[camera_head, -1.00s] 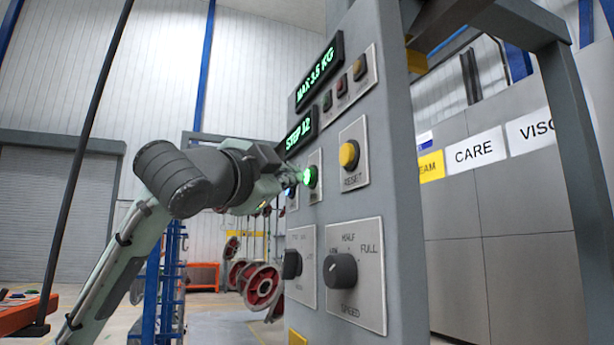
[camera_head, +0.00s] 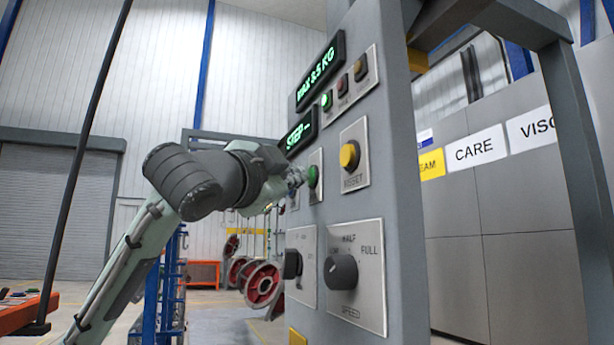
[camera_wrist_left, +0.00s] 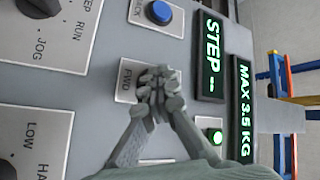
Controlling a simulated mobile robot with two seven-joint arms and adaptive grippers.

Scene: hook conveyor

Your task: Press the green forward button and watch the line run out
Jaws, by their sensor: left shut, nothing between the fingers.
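The green forward button (camera_head: 313,176) sits on a small plate on the grey control panel (camera_head: 385,205). In the head view my left gripper (camera_head: 299,177) is right beside it, its shut fingertips pointing at it. In the left wrist view the shut, empty fingers (camera_wrist_left: 158,86) lie over the FWD plate (camera_wrist_left: 127,88) and hide the button. I cannot tell whether they touch it. The upper display (camera_head: 320,70) reads MAX 3.5 KG. The lower display (camera_head: 299,131) reads STEP with dashes. A small green lamp (camera_head: 326,100) is lit. My right gripper is not in view.
A yellow reset button (camera_head: 349,155), a speed knob (camera_head: 341,271) and a mode knob (camera_head: 291,264) stand out from the panel. A blue button (camera_wrist_left: 159,12) is close to the FWD plate. Red wheel-like parts (camera_head: 263,285) hang behind the panel's left edge.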

